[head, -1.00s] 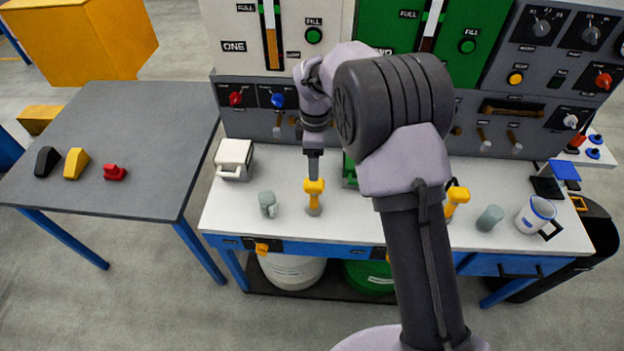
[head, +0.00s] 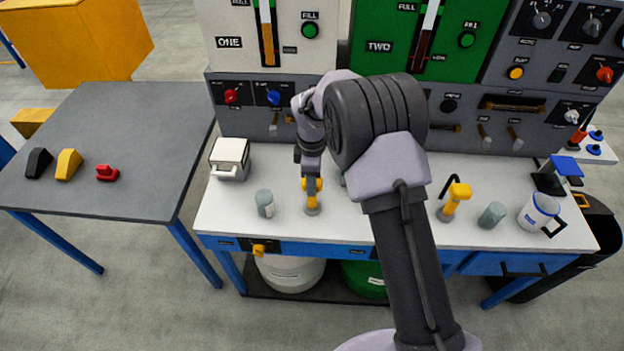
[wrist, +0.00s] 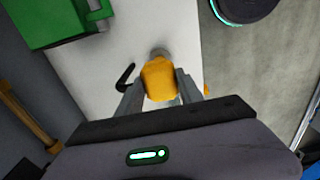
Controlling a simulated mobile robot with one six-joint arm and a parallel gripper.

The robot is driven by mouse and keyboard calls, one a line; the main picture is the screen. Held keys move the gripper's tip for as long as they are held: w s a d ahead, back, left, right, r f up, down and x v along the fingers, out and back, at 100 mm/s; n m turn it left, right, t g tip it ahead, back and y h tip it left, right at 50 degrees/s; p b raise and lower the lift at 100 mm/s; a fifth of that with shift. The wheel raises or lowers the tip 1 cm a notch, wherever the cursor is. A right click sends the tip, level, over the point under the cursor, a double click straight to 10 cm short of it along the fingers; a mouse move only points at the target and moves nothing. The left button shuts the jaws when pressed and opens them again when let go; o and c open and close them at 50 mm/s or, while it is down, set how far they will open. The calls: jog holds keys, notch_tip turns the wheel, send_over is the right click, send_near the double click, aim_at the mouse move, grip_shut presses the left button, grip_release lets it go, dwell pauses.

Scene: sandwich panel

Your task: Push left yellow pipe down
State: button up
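The left yellow pipe (head: 311,196) stands upright on a grey base on the white bench top, left of the bench's middle. My gripper (head: 311,180) points straight down over it, with the fingers around its upper part. In the wrist view the yellow pipe (wrist: 160,78) lies between my two fingers, one on each side. The fingers of my gripper (wrist: 159,88) are apart; whether they touch the pipe is unclear. A black bent rod (wrist: 125,77) shows beside the pipe in the wrist view. A similar right yellow pipe (head: 455,197) with a black bent rod stands to the right.
A grey-green cup (head: 265,204) stands just left of the pipe, and a white box (head: 230,158) is behind it. Another cup (head: 492,215) and a white-and-blue mug (head: 538,212) stand at the right. Control panels (head: 350,110) rise behind the bench.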

aim_at(312, 198)
grip_shut()
notch_tip(312, 198, down, 9)
jog(key=b, duration=0.3)
jog(key=shift+s, duration=0.1)
jog(key=o, duration=1.2)
grip_release()
jog(key=shift+f, duration=0.1)
jog(key=shift+o, duration=0.2)
jog(key=shift+r, duration=0.2)
notch_tip(312, 198, up, 17)
jog(key=p, duration=0.5)
jog(key=shift+f, duration=0.2)
jog(key=shift+r, duration=0.35)
